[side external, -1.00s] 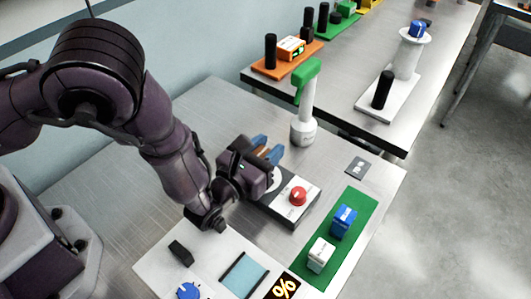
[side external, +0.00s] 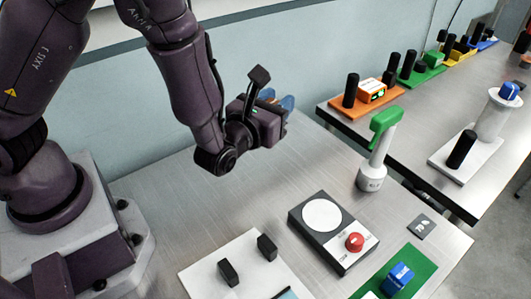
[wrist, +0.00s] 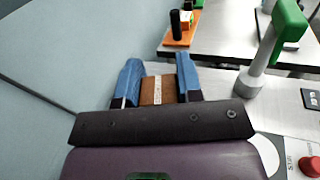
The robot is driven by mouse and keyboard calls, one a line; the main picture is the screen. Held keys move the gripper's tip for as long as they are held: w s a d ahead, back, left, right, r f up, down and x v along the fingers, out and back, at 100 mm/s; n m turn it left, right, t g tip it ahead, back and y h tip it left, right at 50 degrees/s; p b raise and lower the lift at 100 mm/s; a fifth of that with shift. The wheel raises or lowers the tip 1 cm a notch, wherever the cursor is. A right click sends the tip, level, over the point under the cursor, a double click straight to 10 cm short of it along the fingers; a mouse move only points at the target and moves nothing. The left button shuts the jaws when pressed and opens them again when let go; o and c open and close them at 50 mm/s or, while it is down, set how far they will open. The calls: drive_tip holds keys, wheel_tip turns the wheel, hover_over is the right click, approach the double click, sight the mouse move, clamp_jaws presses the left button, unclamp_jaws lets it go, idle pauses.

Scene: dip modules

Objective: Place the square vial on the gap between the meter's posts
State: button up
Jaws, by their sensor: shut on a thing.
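The square vial (wrist: 157,92) is brown with a pale label. My gripper (wrist: 156,70) is shut on it, with a blue finger on each side. In the side external view my gripper (side external: 279,99) is held in the air above the table, and its body mostly hides the vial. What looks like the meter (side external: 206,274) is a white plate at the bottom, with two black posts, the left one (side external: 228,272) and the right one (side external: 267,246), and a gap between them. My gripper is well above and behind the posts.
A dark stirrer-like box (side external: 307,238) with a white disc and red knob lies right of the meter. A green-handled tool (side external: 383,125) stands behind it. A green mat (side external: 420,270) carries a blue block (side external: 398,278).

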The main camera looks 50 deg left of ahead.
drive_tip(key=s+a+r+n+g+y, duration=0.1)
drive_tip(key=a+r+n+y, duration=0.1)
drive_tip(key=a, duration=0.3)
drive_tip(key=m+t+h, duration=0.2)
drive_tip(key=m+h, duration=0.4)
drive_tip(key=h, duration=0.2)
hover_over(269, 206)
wheel_tip(269, 206, down, 10)
drive_tip(key=shift+f, duration=3.75)
drive_tip(key=shift+f, duration=0.15)
drive_tip(key=o, duration=1)
